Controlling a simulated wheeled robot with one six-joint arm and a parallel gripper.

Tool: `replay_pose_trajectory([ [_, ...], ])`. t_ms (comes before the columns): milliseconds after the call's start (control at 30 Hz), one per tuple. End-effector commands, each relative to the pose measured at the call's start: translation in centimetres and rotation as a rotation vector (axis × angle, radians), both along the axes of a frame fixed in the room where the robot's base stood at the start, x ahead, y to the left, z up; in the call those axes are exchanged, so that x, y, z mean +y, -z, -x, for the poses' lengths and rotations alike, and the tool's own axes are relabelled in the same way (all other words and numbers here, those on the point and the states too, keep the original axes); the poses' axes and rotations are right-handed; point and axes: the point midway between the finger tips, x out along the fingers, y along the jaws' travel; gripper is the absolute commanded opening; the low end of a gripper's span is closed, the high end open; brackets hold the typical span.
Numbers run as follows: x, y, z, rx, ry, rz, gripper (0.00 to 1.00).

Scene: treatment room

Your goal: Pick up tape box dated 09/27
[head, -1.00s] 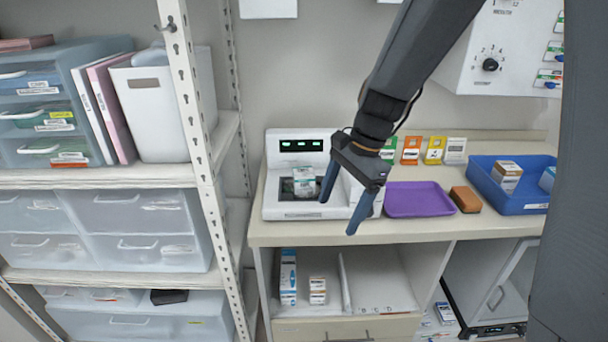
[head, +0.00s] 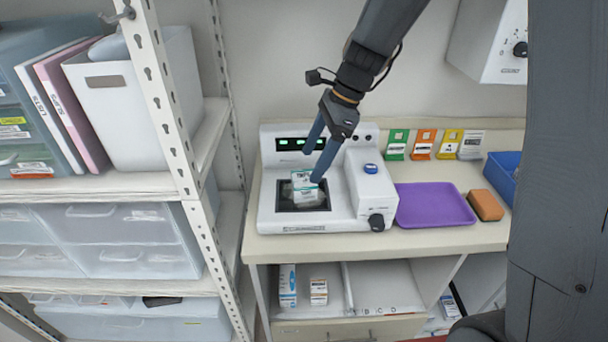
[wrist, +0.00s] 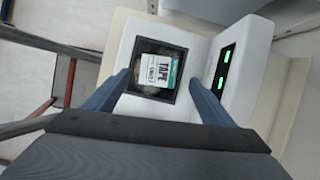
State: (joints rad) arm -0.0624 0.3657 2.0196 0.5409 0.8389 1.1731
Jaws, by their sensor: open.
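A small white and green tape box (head: 305,187) sits in the dark square recess of a white device (head: 345,208) on the counter. In the wrist view the tape box (wrist: 153,72) shows the word TAPE; the smaller print under it is too small to read surely. My gripper (head: 313,165) is above the box, its fingers pointing down at it. In the wrist view my gripper (wrist: 160,82) is open and empty, with one finger on each side of the box. I cannot tell that either finger touches it.
The device has green lights and a blue button (head: 371,168). A purple tray (head: 434,204), an orange-brown block (head: 486,205) and a blue bin (head: 503,172) stand to the right. A shelving post (head: 165,100) stands close on the left. More small boxes (head: 318,291) lie on the shelf below.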

Motion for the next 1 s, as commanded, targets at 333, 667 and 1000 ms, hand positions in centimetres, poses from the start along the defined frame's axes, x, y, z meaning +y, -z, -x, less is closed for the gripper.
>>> replay_pose_trajectory([
  [333,0.5,2.9,0.2,0.004,0.011,0.0,0.77],
  [667,2.0,6.6,0.6,0.003,0.007,0.0,0.77],
  [1000,2.3,7.2,0.5,0.0,0.008,0.001,0.75],
])
